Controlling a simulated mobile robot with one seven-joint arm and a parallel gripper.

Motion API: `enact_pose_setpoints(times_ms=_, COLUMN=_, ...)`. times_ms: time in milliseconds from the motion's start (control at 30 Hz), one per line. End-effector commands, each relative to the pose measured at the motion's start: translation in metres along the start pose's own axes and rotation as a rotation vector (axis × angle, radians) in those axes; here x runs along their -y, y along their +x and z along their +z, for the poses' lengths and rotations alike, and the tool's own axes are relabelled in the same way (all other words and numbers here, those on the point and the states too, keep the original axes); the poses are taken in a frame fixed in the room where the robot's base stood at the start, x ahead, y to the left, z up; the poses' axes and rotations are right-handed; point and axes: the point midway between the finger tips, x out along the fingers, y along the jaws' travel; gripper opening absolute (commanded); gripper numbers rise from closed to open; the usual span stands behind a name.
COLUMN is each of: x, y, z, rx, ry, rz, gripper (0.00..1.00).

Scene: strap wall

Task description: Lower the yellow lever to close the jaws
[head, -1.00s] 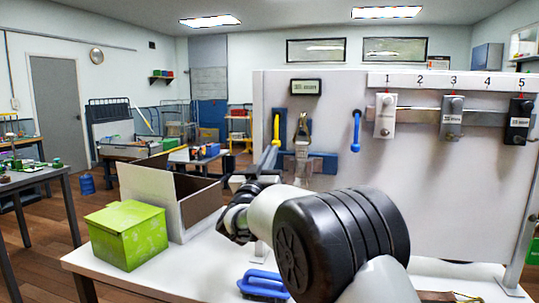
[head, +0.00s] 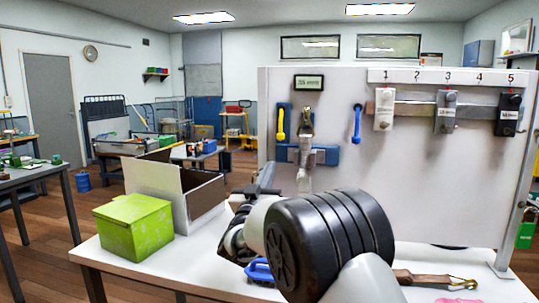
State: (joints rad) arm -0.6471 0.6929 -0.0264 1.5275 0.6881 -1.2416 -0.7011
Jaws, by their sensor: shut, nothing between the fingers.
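The yellow lever (head: 281,123) is on the left part of the upright white board, hanging with its rounded end low. Right of it is a metal clamp (head: 306,125) on a blue mount (head: 326,154); the picture is too small to tell how its jaws stand. A blue lever (head: 356,125) hangs further right. My gripper (head: 266,176) is shut and empty, below and slightly left of the yellow lever and apart from it in the picture. My arm hides part of the gripper and the board's lower left.
Tagged blocks (head: 384,109) hang under a numbered strip (head: 448,77). A small display (head: 309,82) sits above the levers. On the white table (head: 190,265) are a green box (head: 133,226), an open carton (head: 205,197), a blue-handled object (head: 260,271) and a strap with hook (head: 435,279).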

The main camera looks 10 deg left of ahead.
Motion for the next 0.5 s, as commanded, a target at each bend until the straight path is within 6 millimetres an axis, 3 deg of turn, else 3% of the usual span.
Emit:
enact_pose_setpoints(times_ms=200, x=0.006, y=-0.021, z=0.024, rx=0.001, ry=0.001, rz=-0.002, gripper=0.00)
enact_pose_setpoints(times_ms=500, x=0.006, y=-0.026, z=0.029, rx=-0.002, ry=0.003, rz=-0.001, gripper=0.00)
